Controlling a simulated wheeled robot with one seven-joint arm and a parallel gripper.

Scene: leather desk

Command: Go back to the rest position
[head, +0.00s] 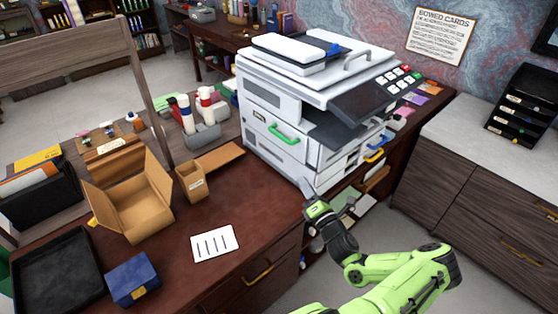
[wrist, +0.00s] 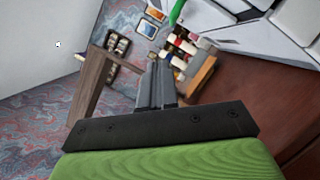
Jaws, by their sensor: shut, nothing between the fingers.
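My green arm reaches in from the lower right in the head view. My gripper (head: 307,190) is just in front of the copier's lower front corner, near the desk's right edge. In the wrist view my gripper (wrist: 157,65) shows its two grey fingers pressed together, with nothing between them. I cannot tell from the head view whether the gripper touches the copier (head: 290,100). The copier is white, with a green handle (head: 283,134) on its front.
The dark red desk (head: 245,178) holds an open cardboard box (head: 130,205), a small wooden holder (head: 191,183), a white card with dark strokes (head: 214,243), a blue box (head: 133,279) and a black tray (head: 60,275). A grey-topped cabinet (head: 480,135) stands at right. Floor shows between cabinet and desk.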

